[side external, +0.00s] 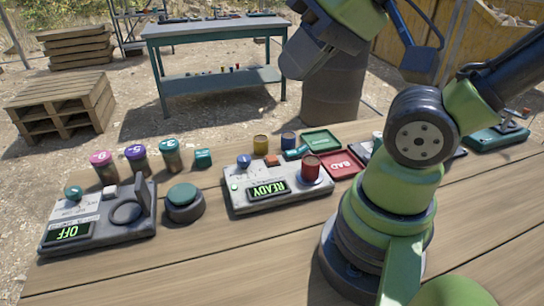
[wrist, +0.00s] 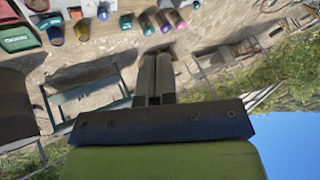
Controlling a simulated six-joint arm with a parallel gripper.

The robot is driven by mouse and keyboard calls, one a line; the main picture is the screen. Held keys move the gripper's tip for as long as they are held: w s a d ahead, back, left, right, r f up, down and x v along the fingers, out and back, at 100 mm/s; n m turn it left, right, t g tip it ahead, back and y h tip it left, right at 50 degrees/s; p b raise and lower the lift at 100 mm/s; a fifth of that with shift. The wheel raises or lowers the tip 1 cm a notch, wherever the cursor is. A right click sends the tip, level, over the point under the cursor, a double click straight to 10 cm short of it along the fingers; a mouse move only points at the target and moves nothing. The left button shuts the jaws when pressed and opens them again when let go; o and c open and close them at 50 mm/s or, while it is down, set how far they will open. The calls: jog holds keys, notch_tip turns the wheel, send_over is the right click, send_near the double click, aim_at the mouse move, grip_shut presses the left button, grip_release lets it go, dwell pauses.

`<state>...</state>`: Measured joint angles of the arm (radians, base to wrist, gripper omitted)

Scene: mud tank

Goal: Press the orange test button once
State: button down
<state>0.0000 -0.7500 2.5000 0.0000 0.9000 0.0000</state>
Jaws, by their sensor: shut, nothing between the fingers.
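My gripper's two fingers are together and empty in the wrist view (wrist: 155,60). In the side view the end of my arm is high above the table, well clear of the device; the fingertips are hard to make out there.
Left of the device are a dark round button (side external: 184,200) and a second unit reading OFF (side external: 70,233). Several jars stand behind them. A green tray (side external: 321,140) and a red BAD tray (side external: 341,163) lie behind the device. The front of the table is clear.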

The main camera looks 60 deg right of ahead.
jog(key=shift+w, duration=0.1)
dwell(0.6)
jog(key=n+t+y, duration=0.1)
jog(key=n, duration=3.4)
send_over(273, 157)
notch_tip(273, 157, down, 16)
jog(key=shift+d+f, duration=0.1)
jog(key=shift+d, duration=0.05)
jog(key=shift+f, duration=4.4)
